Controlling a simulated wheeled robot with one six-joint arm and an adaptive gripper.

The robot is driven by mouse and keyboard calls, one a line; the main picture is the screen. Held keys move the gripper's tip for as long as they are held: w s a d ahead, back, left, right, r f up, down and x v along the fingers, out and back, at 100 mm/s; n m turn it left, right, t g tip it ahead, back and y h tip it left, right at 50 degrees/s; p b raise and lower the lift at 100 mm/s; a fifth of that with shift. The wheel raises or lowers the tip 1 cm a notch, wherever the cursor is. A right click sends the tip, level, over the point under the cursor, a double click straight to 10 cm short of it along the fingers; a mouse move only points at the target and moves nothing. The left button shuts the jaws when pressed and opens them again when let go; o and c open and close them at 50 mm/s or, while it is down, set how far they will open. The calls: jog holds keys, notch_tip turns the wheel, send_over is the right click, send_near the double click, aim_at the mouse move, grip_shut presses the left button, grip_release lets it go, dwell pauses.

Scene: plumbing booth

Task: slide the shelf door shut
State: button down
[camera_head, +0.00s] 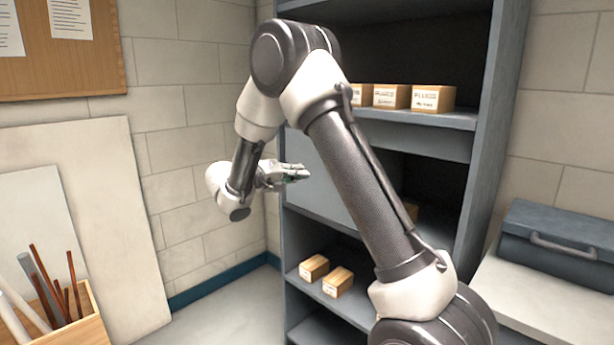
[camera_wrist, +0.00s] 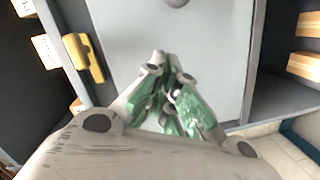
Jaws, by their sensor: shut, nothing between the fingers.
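The shelf door (camera_head: 322,185) is a flat grey-blue panel across the left part of the shelf's middle bay. The bay is dark and open to the right of it, partly hidden behind my arm. In the wrist view the door (camera_wrist: 215,65) is a pale panel filling the middle. My gripper (camera_head: 304,173) is in front of the door, its fingers pointing right. Its green-padded fingers (camera_wrist: 166,58) are shut and empty against the view of the panel. I cannot tell whether they touch it. A yellow handle-like piece (camera_wrist: 85,57) lies at the panel's left side.
The grey shelf unit (camera_head: 480,150) holds small boxes (camera_head: 391,96) above and two more boxes (camera_head: 326,275) below. A blue toolbox (camera_head: 560,240) stands on a bench at the right. A wooden crate (camera_head: 85,325) with pipes stands at the lower left.

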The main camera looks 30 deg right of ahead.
jog(key=s+d+f, duration=0.1)
jog(key=d+f, duration=0.1)
jog(key=d, duration=0.8)
jog(key=shift+s+f, duration=0.25)
jog(key=shift+f, duration=0.15)
